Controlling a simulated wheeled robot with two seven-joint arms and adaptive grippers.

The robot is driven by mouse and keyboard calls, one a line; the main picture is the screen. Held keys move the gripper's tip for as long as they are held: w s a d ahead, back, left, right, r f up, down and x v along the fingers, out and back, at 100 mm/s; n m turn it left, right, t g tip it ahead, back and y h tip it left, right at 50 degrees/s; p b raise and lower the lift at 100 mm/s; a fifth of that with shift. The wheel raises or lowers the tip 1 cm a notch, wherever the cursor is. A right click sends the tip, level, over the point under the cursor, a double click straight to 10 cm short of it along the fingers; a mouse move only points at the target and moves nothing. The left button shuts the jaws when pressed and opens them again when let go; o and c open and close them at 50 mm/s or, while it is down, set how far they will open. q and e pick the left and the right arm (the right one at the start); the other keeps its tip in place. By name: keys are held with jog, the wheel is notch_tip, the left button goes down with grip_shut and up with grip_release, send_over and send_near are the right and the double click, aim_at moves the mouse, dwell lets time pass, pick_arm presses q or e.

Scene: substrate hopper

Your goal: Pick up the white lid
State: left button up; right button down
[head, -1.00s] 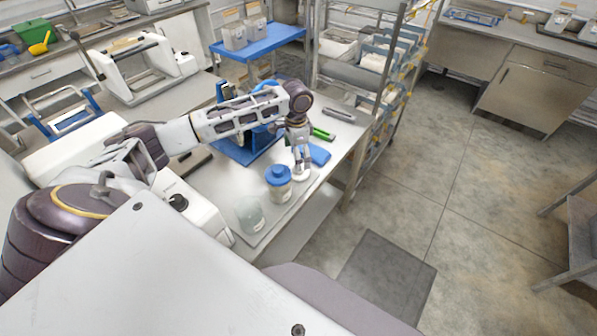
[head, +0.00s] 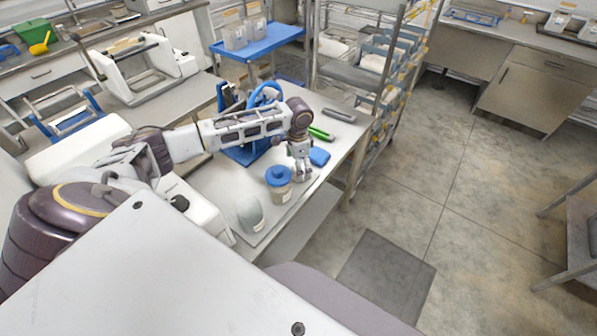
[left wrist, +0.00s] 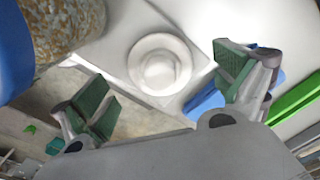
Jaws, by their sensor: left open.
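The white lid (left wrist: 159,64) is a round disc with a raised knob, lying flat on a pale surface in the left wrist view. In the head view my gripper mostly hides it. My left gripper (left wrist: 166,88) is open, its green-padded fingers on either side of the lid and apart from it. In the head view the left gripper (head: 302,174) points down, low over the bench. My right gripper is not in view.
A jar with a blue lid (head: 278,184) stands close beside the gripper; its grainy contents (left wrist: 62,32) show in the wrist view. A translucent container (head: 249,214) is nearer. A blue item (head: 319,157) and a green tool (head: 321,133) lie behind. A shelf rack stands right.

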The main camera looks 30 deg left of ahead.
pick_arm(q)
jog(key=shift+f, duration=0.85)
jog(key=c, duration=0.9)
